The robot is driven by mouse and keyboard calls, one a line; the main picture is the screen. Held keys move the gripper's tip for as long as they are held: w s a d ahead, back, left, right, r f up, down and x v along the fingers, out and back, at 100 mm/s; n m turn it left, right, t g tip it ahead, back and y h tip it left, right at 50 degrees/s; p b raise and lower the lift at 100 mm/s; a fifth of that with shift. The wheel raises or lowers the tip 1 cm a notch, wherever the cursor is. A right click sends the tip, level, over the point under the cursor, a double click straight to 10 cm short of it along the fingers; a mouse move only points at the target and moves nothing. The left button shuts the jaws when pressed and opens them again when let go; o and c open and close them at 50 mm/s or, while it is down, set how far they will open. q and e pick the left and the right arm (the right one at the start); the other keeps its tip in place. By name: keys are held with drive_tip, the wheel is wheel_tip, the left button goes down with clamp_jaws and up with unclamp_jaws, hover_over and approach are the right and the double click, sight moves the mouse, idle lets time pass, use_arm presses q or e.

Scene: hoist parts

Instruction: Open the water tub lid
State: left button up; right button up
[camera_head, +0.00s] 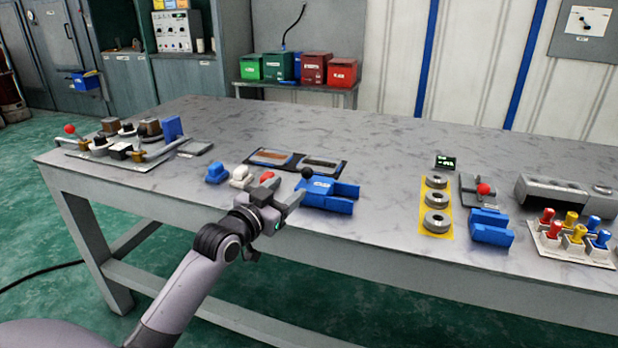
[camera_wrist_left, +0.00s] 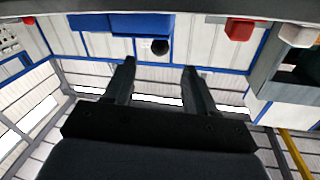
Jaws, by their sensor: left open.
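A blue tub-like box (camera_head: 325,197) with a small white label and a black ball knob (camera_head: 307,172) sits near the front edge of the table. I take it for the water tub, but the label is too small to read. My left gripper (camera_head: 286,187) is open and empty, at the near left side of this box, partly in front of it. In the left wrist view the open fingers (camera_wrist_left: 159,86) point towards a blue shape (camera_wrist_left: 142,23) with a round black knob (camera_wrist_left: 160,46). The gap between the fingers is empty. My right gripper is not in view.
A blue block (camera_head: 217,173) and a white block (camera_head: 240,177) stand left of the gripper. Two shallow framed trays (camera_head: 270,157) lie behind. A yellow strip with grey rings (camera_head: 437,198) and another blue box (camera_head: 490,229) stand to the right. The table's back middle is clear.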

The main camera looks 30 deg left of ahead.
sight(304, 175)
use_arm(q)
drive_tip(key=shift+w+a+b, duration=0.15)
drive_tip(key=shift+w+b, duration=0.25)
drive_tip(key=shift+w, duration=3.1)
clamp_jaws()
drive_tip(key=shift+r, duration=0.1)
